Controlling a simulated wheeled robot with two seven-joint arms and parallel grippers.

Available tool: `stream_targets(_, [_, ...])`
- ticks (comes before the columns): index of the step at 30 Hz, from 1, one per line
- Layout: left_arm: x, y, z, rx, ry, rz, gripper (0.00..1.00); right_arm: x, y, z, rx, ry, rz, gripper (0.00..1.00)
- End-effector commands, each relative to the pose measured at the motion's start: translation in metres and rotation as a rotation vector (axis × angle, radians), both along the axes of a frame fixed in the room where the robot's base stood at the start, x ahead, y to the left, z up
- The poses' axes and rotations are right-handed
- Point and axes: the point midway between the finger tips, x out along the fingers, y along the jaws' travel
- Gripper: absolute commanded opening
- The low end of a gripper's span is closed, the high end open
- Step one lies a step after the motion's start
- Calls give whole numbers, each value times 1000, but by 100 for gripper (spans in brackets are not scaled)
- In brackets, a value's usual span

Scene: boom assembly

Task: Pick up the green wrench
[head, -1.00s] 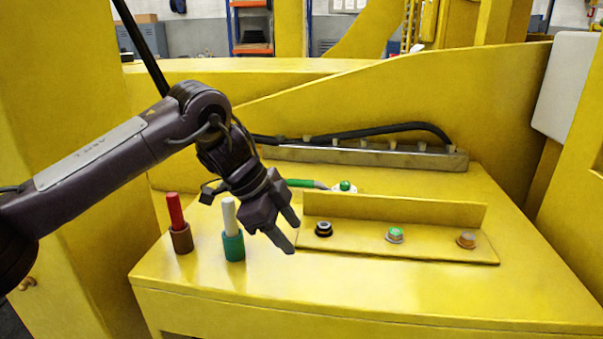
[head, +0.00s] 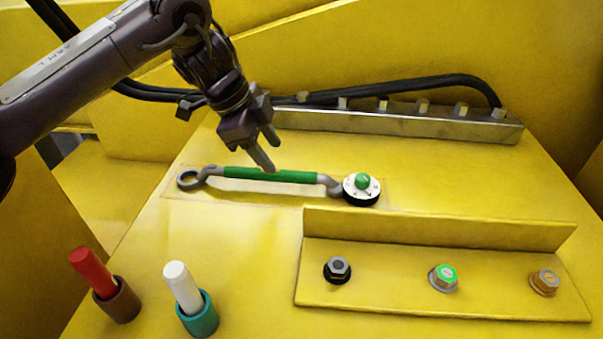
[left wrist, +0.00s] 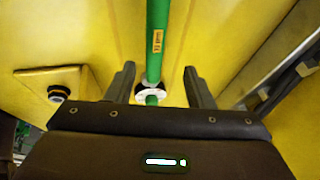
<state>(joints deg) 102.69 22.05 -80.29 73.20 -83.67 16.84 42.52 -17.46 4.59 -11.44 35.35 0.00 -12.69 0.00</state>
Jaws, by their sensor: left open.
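The green wrench (head: 270,175) lies on the yellow surface in the head view. It has a green handle, a grey ring at its left end, and its right end meets a white and black round piece with a green knob (head: 362,183). My left gripper (head: 271,155) is open and empty at the handle's middle, one fingertip overlapping its upper edge in the picture. In the left wrist view the green handle (left wrist: 157,45) runs between the two open fingers (left wrist: 160,82). I cannot tell whether they touch it. My right gripper is not in view.
A yellow angle bracket (head: 435,230) with several hex bolts stands to the front right. A red peg (head: 92,270) and a white peg (head: 182,285) stand in holders at front left. A metal rail (head: 400,120) with black hoses runs behind the wrench.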

Motion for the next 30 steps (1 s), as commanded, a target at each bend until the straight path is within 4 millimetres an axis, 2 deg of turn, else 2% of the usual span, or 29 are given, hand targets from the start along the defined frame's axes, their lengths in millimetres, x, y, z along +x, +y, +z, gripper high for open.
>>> stream_targets(4, [0, -5, -13, 1, 3, 0, 48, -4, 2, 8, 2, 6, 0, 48])
stream_targets(9, [-3, -13, -36, 1, 4, -1, 48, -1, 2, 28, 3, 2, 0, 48])
stream_targets(13, [-1, -19, -52, 2, 3, 0, 48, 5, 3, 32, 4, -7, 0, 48])
stream_targets(21, [0, -21, -58, 0, 0, 1, 48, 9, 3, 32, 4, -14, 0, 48])
stream_targets(23, [0, -21, -58, 0, 0, 1, 42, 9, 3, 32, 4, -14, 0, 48])
stream_targets(30, [0, -21, -57, 0, 0, 0, 11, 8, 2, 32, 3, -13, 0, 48])
